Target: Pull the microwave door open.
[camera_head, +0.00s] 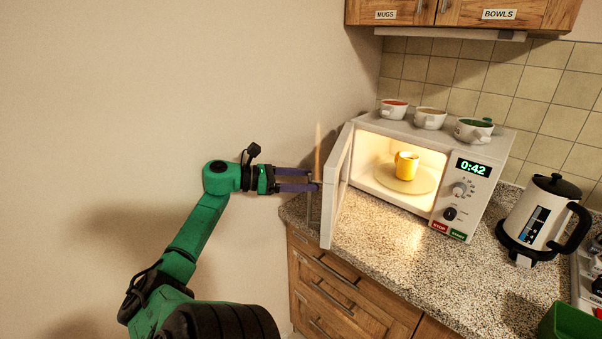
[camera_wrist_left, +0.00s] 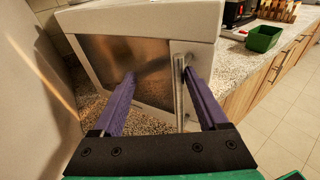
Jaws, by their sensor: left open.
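The white microwave (camera_head: 468,150) stands on the counter with its door (camera_head: 336,190) swung wide open to the left. Its lit inside shows a yellow mug (camera_head: 405,165) on a round turntable (camera_head: 391,183). My left gripper (camera_head: 314,181) is at the outer side of the door. It is open, with its two purple fingers apart. In the left wrist view the metal door handle (camera_wrist_left: 179,100) stands upright between the fingers, close to the right finger. The dark door window (camera_wrist_left: 115,55) lies behind them. I cannot tell whether a finger touches the handle. My right gripper is not in view.
Several bowls or cups, including a white one (camera_head: 430,118), stand on the microwave. A kettle (camera_head: 537,215) stands to its right, with a green bin (camera_head: 568,323) at the lower right. A plain wall is left of my arm. The counter (camera_head: 400,255) before the microwave is clear.

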